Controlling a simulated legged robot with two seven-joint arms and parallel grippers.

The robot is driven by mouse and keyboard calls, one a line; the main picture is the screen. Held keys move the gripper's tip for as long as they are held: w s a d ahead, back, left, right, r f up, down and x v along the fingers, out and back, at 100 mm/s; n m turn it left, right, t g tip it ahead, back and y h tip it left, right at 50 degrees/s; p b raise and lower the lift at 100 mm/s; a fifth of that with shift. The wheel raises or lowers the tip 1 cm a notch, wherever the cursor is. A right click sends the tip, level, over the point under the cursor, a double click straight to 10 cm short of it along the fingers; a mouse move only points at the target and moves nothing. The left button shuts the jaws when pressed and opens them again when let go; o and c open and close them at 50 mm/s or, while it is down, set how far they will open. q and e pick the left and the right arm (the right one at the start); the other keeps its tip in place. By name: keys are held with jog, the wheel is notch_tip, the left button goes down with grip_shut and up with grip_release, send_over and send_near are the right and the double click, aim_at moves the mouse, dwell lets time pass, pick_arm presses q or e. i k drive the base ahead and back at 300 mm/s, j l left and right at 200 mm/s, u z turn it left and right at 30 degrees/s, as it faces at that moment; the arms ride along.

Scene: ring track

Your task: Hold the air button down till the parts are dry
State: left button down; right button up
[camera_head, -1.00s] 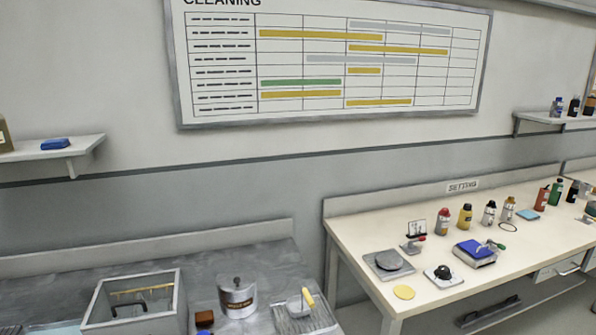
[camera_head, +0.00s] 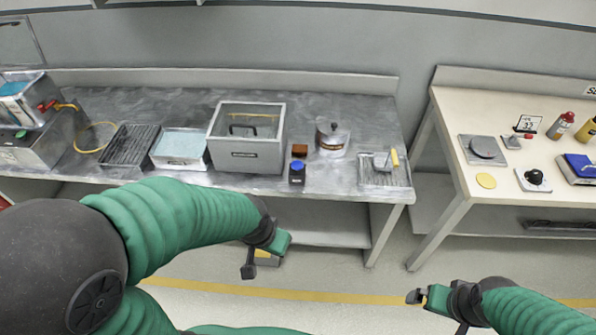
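A small black box with a blue button (camera_head: 297,170) on top stands on the steel bench, right of a grey box with an open-looking top (camera_head: 246,155). A green button (camera_head: 20,133) also shows on the steel machine at the far left. No label tells me which is the air button. I cannot make out any parts inside the grey box. My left gripper (camera_head: 265,258) is open and empty in front of the bench, below its front edge. My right gripper (camera_head: 438,308) looks open and empty, low over the floor at right, away from both buttons.
A steel pot (camera_head: 332,140), a brown block (camera_head: 299,150) and a ribbed tray with a yellow-handled tool (camera_head: 384,170) stand to the right. A blue-filled tray (camera_head: 180,147) and a dark ribbed mat (camera_head: 129,146) lie to the left. A cream table (camera_head: 520,185) stands beyond a gap.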

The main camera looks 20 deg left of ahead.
aim_at(297, 166)
jog(key=i+l+u, duration=0.35)
jog(key=i, duration=0.3)
jog(key=i+l+u, duration=0.4)
jog(key=i+l, duration=0.25)
